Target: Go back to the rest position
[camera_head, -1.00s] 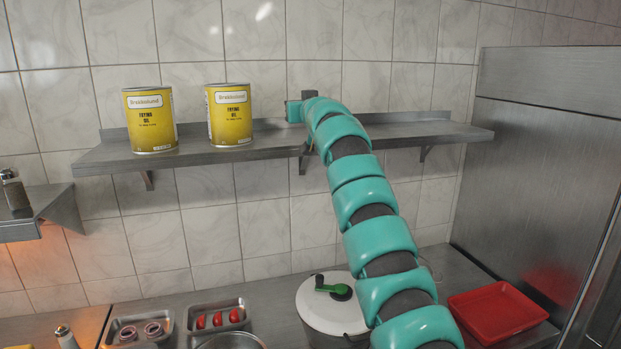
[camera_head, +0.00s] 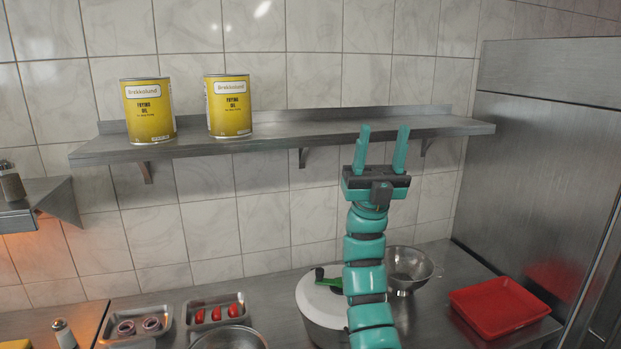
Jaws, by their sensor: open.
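My gripper (camera_head: 382,150) is raised in front of the wall shelf, right of its middle. Its two teal fingers point up and stand apart, with nothing between them. My teal and dark arm rises from the bottom of the view, upright, in front of the counter. No object is held.
Two yellow frying oil cans (camera_head: 148,110) (camera_head: 229,106) stand on the left of the metal shelf (camera_head: 290,134).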

